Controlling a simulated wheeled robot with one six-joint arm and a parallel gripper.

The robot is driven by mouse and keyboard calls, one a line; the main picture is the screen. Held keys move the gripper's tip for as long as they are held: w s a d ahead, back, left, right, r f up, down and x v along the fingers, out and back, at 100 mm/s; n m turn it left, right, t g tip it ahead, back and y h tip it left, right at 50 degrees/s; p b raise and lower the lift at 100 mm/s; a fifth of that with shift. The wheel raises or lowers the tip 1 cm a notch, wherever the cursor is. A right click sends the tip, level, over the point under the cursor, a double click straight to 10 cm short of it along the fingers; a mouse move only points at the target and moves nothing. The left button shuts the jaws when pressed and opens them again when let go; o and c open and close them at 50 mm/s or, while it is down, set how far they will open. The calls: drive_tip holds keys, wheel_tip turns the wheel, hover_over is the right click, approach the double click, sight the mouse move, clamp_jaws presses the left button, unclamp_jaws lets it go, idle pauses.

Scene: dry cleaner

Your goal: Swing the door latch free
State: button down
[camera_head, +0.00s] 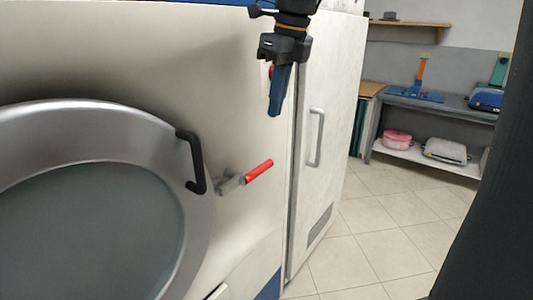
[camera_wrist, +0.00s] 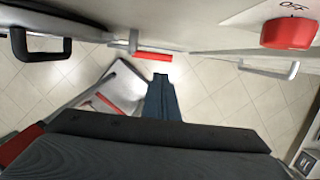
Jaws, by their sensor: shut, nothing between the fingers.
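The door latch is a grey metal bracket (camera_head: 230,184) with a red handle (camera_head: 259,171), on the white machine front just right of the round door (camera_head: 88,120). The red handle slants up to the right in the head view. It also shows in the wrist view as a red bar (camera_wrist: 153,56) beside its grey mount (camera_wrist: 133,42). The door has a black pull handle (camera_head: 192,162) at its right rim. My gripper (camera_head: 275,112) is shut and empty, pointing down above the latch, apart from it. Its blue fingers show in the wrist view (camera_wrist: 160,80), just below the red bar.
A red OFF knob (camera_wrist: 288,33) is on the machine front. A white cabinet with a vertical handle (camera_head: 317,138) stands right of the latch. A shelf unit (camera_head: 412,110) is at the back right. Tiled floor (camera_head: 375,240) is clear in front of it.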

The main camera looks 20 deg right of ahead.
sight(265, 165)
drive_tip(key=f, duration=0.4)
drive_tip(key=w+a+f+p, duration=0.1)
drive_tip(key=f, duration=0.4)
drive_tip(key=w+f+p, duration=0.1)
drive_tip(key=f, duration=0.3)
drive_tip(key=shift+w+a+f, duration=0.1)
drive_tip(key=shift+a+f, duration=0.2)
drive_tip(key=shift+f, duration=0.05)
drive_tip(key=shift+f, duration=0.1)
